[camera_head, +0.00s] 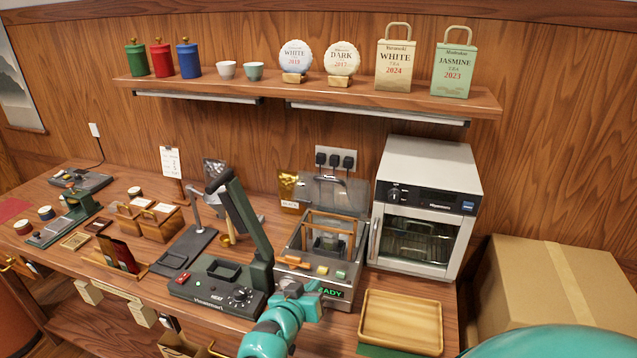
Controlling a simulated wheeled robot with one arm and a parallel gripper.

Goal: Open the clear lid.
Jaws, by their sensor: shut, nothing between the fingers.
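The clear lid (350,193) is a see-through panel with a dark handle near its upper edge. It appears raised and tilted up at the back of the press machine (343,279), in front of the wall. A wooden frame (318,216) and a metal part show inside the machine below it. The front panel has coloured buttons and a green lit display, partly covered by my arm. My gripper (299,287) is at the machine's front lower edge, well apart from the lid. It is shut and empty; its fingertips are hard to make out.
A dark green sealing device (216,292) with a raised arm stands close on the left. A white oven (427,208) stands close on the right. A wooden tray (401,347) lies at the front right. A shelf (300,91) with tea goods runs above.

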